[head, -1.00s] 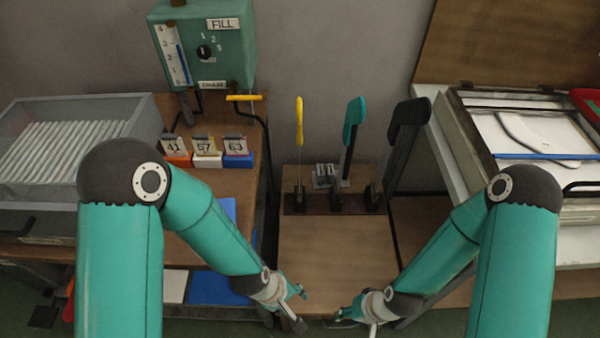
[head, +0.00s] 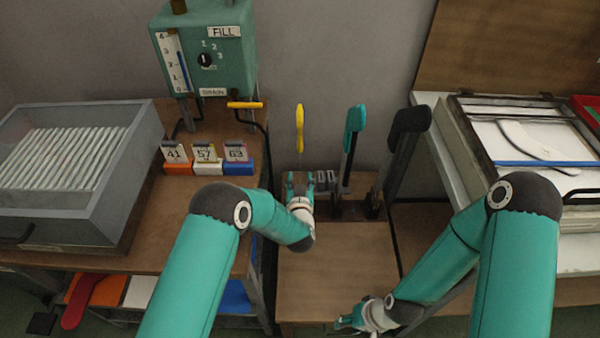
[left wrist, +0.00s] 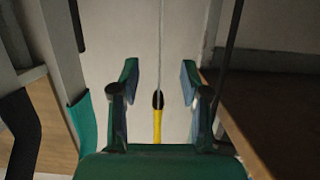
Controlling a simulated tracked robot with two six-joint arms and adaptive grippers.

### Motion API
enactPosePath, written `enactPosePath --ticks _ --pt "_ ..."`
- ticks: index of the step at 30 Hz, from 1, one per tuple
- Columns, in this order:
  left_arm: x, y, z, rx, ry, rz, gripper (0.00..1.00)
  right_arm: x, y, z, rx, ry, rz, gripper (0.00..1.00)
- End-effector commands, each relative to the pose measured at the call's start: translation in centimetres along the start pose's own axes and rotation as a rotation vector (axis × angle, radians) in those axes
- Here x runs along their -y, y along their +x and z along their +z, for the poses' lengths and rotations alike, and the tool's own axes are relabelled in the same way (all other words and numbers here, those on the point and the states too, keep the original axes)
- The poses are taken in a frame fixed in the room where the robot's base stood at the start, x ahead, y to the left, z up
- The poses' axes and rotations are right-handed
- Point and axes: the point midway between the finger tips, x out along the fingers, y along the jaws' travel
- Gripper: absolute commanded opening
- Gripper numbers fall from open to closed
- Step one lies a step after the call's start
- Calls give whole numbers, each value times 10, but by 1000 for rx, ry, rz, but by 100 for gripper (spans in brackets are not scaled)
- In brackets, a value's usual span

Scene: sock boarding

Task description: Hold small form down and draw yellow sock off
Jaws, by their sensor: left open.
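The yellow sock (head: 299,130) is on the small form, upright at the left of the row of three forms. In the left wrist view the sock (left wrist: 157,126) lies between my left gripper's fingers (left wrist: 158,92), with clear gaps on both sides. The form's thin stem (left wrist: 160,45) runs from the sock's dark end to the top of that picture. My left gripper (head: 300,180) is open at the small form and holds nothing; in the head view it hides the form's base. My right gripper (head: 350,320) is low at the stand's front edge, its fingers small and unclear.
A teal-socked form (head: 355,118) and a dark-socked form (head: 408,122) stand to the right on the same wooden stand (head: 335,270). A grey bin of white rods (head: 115,190), numbered cards and the FILL box (head: 205,75) are at the left. A framed case (head: 480,150) is at the right.

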Motion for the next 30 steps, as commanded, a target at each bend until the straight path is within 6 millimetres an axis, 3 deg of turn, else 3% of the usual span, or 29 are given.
enactPosePath --ticks 18,30 --pt "0 61 1 2 -4 1 46 0 0 0 0 0 0 40" --pt "0 76 0 3 -3 2 46 0 0 0 0 0 0 40"
